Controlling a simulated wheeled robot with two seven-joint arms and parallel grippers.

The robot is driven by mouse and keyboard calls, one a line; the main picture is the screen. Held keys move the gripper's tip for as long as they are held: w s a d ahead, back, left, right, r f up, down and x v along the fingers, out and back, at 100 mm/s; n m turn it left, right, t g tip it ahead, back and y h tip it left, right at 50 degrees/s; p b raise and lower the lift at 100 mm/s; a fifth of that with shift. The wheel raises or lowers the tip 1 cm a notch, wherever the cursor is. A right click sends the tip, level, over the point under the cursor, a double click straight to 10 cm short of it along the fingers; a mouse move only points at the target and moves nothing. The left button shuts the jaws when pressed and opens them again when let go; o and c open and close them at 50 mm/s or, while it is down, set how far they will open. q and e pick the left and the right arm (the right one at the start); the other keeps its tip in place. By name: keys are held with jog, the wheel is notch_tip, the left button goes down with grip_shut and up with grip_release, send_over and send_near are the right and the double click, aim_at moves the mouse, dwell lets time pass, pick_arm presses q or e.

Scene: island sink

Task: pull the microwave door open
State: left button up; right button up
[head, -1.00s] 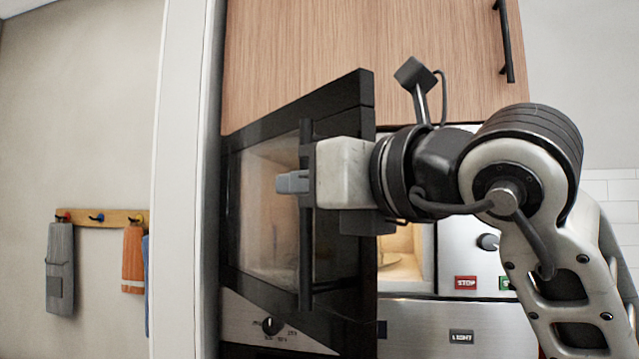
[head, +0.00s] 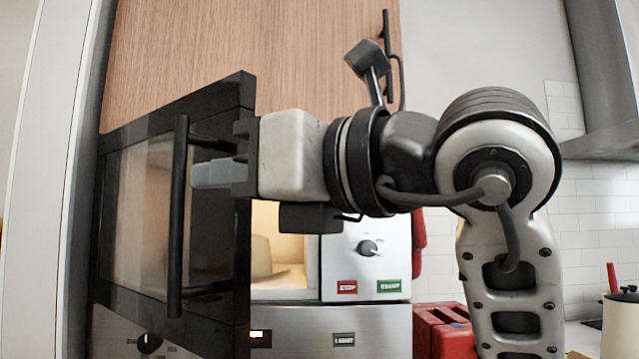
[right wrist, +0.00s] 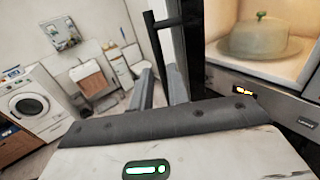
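The microwave door (head: 243,270) is black with a dark window and stands swung well open, hinged on the left. Its long black vertical handle (head: 178,220) is on the outer face; it also shows in the right wrist view (right wrist: 152,42). My right gripper (head: 196,174) is beside the handle, its grey fingertips just right of the bar in the head view. In the right wrist view its fingers (right wrist: 160,78) are apart with a gap between them, and the handle rises beyond them. The lit microwave interior (right wrist: 298,55) holds a domed dish (right wrist: 258,38). My left gripper is out of view.
The microwave's control panel (head: 350,265) with a knob and red and green buttons is right of the opening. A wooden cabinet (head: 290,50) is above. A white upright edge (head: 50,180) stands close left of the door. A red toaster (head: 445,330) sits lower right.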

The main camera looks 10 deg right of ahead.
pick_arm(q)
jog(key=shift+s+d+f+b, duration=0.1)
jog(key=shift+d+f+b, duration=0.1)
jog(key=shift+b, duration=0.45)
pick_arm(e)
jog(key=v, duration=0.9)
jog(key=shift+a, duration=0.1)
